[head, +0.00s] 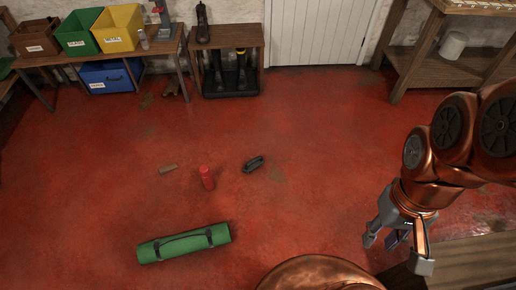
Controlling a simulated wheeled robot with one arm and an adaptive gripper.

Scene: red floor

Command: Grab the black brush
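A small dark, black-looking object (253,163), which may be the black brush, lies on the red floor near the middle of the head view. It is too small for me to make out bristles. My gripper (396,250) hangs at the lower right, well away from it and nearer to me. Its fingers are spread apart and I see nothing held between them.
A red bottle (207,177) stands left of the dark object, with a small brown block (168,168) farther left. A rolled green mat (184,243) lies in front. A wooden surface (465,266) is beside my gripper.

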